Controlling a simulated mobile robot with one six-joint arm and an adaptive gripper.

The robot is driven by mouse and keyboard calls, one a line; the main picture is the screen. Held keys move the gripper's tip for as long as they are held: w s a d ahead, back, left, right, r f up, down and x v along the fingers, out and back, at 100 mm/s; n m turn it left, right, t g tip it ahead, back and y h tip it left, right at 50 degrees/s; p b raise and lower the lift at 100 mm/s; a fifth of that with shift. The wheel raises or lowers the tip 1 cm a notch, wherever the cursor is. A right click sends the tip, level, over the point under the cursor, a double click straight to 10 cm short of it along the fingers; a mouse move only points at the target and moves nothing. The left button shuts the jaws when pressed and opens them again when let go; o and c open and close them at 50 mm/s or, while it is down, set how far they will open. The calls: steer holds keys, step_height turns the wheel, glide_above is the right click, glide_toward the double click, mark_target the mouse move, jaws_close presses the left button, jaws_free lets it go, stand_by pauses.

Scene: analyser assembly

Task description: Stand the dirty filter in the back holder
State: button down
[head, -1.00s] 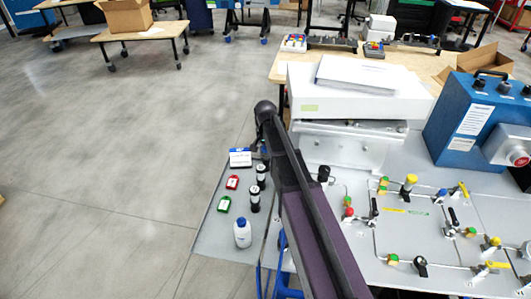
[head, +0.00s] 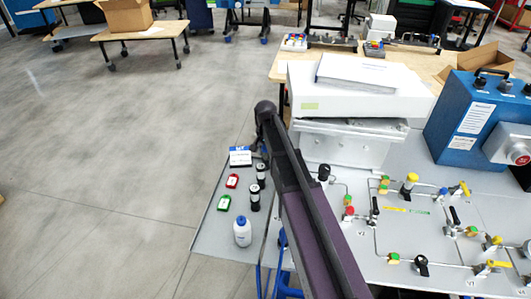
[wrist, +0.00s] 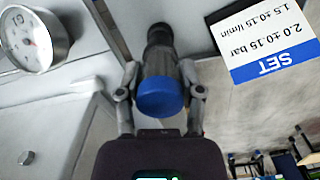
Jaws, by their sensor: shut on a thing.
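My gripper (wrist: 160,78) has one finger on each side of a blue-capped, dark grey cylinder and is shut on it. This looks like the filter (wrist: 158,98), with its blue end facing the wrist camera. A black, narrower part shows beyond it, and I cannot tell whether it belongs to the filter or to a holder. In the head view my arm hides most of the gripper and the filter. Two black cylinders with white bands, one farther back (head: 261,172) and one nearer (head: 255,197), stand on the grey side panel (head: 215,240). The back holder cannot be made out clearly.
A SET card (head: 240,157), also in the wrist view (wrist: 268,38), stands close by. Red (head: 232,181) and green (head: 224,202) tags and a white bottle (head: 242,231) are on the panel. A gauge (wrist: 30,40) is close to the gripper.

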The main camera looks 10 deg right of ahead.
steer(key=shift+c, duration=0.8)
jaws_free()
steer(key=shift+r, duration=0.15)
